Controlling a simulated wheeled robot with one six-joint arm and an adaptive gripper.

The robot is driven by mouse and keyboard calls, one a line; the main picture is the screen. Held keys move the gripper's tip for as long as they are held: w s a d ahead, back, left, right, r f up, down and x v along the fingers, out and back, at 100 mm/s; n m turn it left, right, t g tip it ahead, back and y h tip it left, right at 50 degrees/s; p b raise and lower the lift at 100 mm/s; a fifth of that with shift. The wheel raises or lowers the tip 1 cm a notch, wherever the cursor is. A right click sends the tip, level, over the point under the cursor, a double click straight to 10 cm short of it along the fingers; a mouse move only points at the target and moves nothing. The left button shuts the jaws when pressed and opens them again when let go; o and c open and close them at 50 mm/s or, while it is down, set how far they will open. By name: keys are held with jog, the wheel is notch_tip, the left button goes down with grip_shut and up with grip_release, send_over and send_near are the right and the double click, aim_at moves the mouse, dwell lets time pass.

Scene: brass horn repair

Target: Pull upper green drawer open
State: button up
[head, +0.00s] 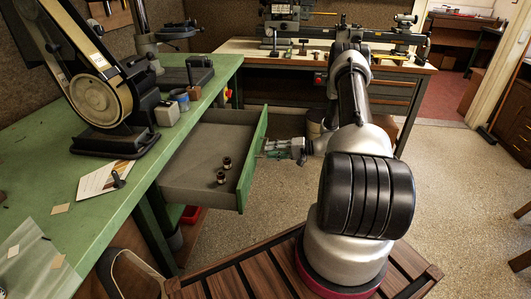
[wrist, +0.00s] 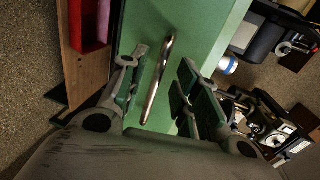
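The upper green drawer (head: 215,152) stands pulled out from the green bench in the head view, with two small dark cylindrical parts (head: 223,170) inside. My gripper (head: 268,150) is just in front of its green front panel. In the wrist view, the panel (wrist: 198,30) carries a slim metal bar handle (wrist: 158,80). The handle lies between my two fingers, with a visible gap on each side. My gripper is open around it. The handle is too small to make out in the head view.
The green bench (head: 45,190) bears a belt sander (head: 95,90) and a card (head: 105,180). A red bin (head: 190,214) sits below the drawer. A second workbench (head: 300,55) with tools stands behind.

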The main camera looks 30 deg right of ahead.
jog(key=v, duration=0.8)
jog(key=shift+s+d, duration=0.2)
jog(key=shift+d, duration=0.05)
